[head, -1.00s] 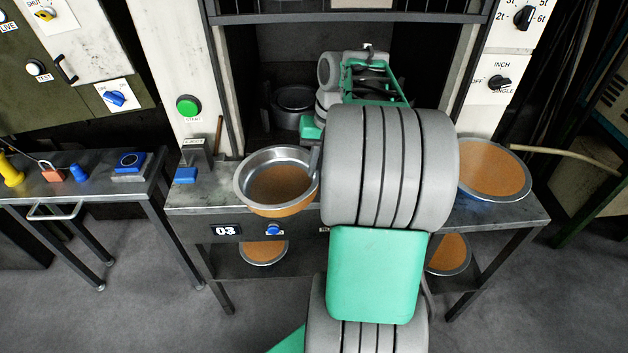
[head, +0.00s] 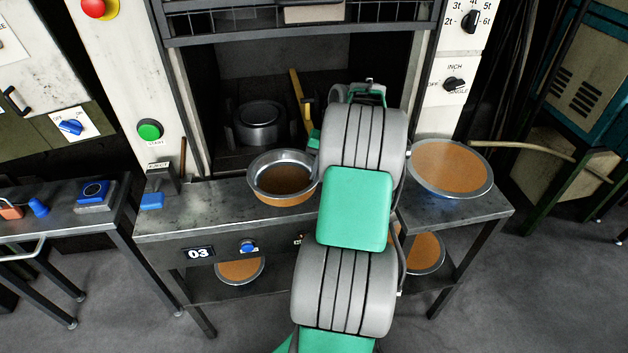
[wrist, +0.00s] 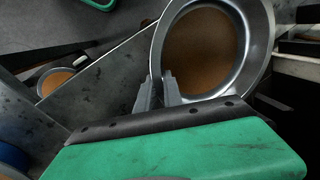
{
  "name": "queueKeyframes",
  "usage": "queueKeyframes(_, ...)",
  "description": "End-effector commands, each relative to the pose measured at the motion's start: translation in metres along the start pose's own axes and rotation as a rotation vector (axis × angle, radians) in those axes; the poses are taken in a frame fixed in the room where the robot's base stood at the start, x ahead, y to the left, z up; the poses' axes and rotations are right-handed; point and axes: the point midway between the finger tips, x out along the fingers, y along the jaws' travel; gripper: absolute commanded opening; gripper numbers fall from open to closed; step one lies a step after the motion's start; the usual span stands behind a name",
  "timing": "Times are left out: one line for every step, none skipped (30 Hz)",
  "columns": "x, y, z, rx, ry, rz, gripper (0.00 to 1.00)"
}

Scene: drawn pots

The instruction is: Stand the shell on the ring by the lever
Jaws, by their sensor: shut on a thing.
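The shell (head: 262,192) is a round metal pan with a wide pale rim and an orange-brown floor. In the head view it is at the front of the press opening, over the bench. I cannot tell whether it touches the bench. In the wrist view the shell (wrist: 200,40) appears tilted, with its rim between the fingertips of my gripper (wrist: 158,92), which is shut on it. My arm hides the gripper in the head view. The lever (head: 183,155), with a brown handle, stands at the bench's left end by the EJECT block. I cannot make out a ring beside it.
The bench (head: 190,220) is clear between lever and shell. A similar pan (head: 450,168) sits at its right end, others (head: 240,270) on the shelf below. A dark round die (head: 259,115) stands inside the press, beside a yellow bar (head: 297,90). Press uprights flank the opening.

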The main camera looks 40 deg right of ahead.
Motion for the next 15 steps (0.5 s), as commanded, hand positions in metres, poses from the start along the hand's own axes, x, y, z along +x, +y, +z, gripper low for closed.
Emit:
queueKeyframes(0.003, -0.002, -0.003, -0.002, 0.001, -0.001, 0.0)
queueKeyframes(0.006, -0.003, -0.005, -0.002, 0.002, -0.001, 0.0)
queueKeyframes(0.01, -0.004, -0.007, -0.002, 0.002, -0.001, 0.0)
queueKeyframes(0.014, -0.005, -0.009, -0.001, 0.001, 0.0, 0.0)
queueKeyframes(0.019, -0.005, -0.01, 0.0, -0.001, 0.0, 0.0)
queueKeyframes(0.025, -0.003, -0.009, 0.0, -0.001, -0.001, 0.0)
queueKeyframes(0.031, -0.001, -0.008, 0.001, -0.002, 0.0, 0.0)
queueKeyframes(0.036, 0.001, -0.009, 0.0, -0.001, 0.0, 0.0)
queueKeyframes(0.041, 0.002, -0.009, -0.001, 0.0, -0.001, 0.0)
queueKeyframes(0.043, 0.003, -0.009, -0.001, 0.0, 0.0, 0.0)
queueKeyframes(0.044, 0.003, -0.009, -0.001, 0.002, 0.0, 0.0)
queueKeyframes(0.045, 0.004, -0.009, -0.001, 0.003, 0.0, 0.0)
queueKeyframes(0.045, 0.004, -0.01, -0.001, 0.003, 0.0, 0.0)
queueKeyframes(0.045, 0.004, -0.009, -0.001, 0.003, 0.0, 0.0)
queueKeyframes(0.045, 0.004, -0.009, -0.002, 0.003, 0.0, 0.0)
